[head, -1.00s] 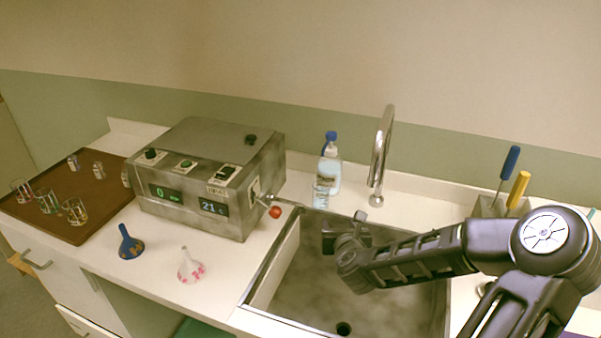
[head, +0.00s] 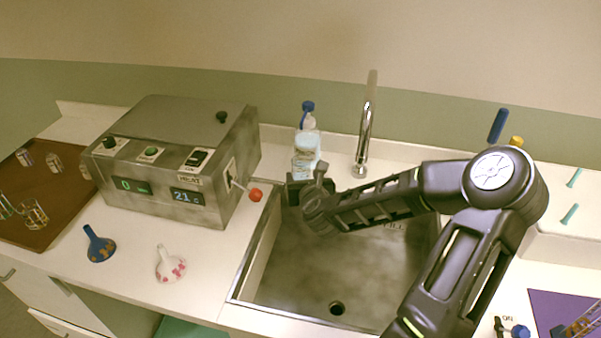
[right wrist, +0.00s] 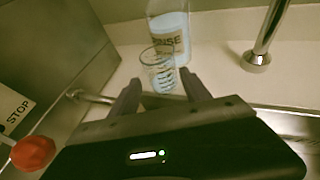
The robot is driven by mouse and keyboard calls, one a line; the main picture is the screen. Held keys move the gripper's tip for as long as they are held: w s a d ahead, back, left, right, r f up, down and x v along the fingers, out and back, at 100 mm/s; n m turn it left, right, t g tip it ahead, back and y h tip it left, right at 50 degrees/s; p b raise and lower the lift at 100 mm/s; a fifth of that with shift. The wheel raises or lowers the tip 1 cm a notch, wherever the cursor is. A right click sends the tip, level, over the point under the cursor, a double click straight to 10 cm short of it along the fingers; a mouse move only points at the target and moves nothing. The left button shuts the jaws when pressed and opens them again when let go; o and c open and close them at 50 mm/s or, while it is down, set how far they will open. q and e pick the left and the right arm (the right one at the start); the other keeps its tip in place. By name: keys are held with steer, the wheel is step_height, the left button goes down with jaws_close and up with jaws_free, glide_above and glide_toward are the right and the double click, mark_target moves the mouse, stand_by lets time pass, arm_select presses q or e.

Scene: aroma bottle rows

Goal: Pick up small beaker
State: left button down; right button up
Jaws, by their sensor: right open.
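The small beaker (right wrist: 158,66) is clear glass with dark markings. In the right wrist view it stands upright on the counter just in front of the rinse bottle (right wrist: 170,30). In the head view the beaker (head: 303,166) overlaps the bottle and is hard to make out. My right gripper (right wrist: 160,78) is open, with its two fingers pointing at the beaker, one toward each side of it. Whether the fingers reach past the glass is unclear. In the head view my right gripper (head: 306,184) is over the sink's back left corner. My left gripper is out of view.
The grey machine (head: 170,160) with a red-knobbed lever (head: 255,194) stands left of the gripper. The faucet (head: 364,140) rises to the right, behind the sink (head: 310,270).

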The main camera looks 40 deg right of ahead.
mark_target(302, 173)
steer(key=shift+w+d+f, duration=0.15)
steer(key=shift+w, duration=0.05)
steer(key=shift+p+x, duration=0.45)
steer(key=shift+x, duration=2.2)
steer(key=shift+s, duration=0.1)
steer(key=c, duration=1.1)
steer(key=shift+c, duration=0.2)
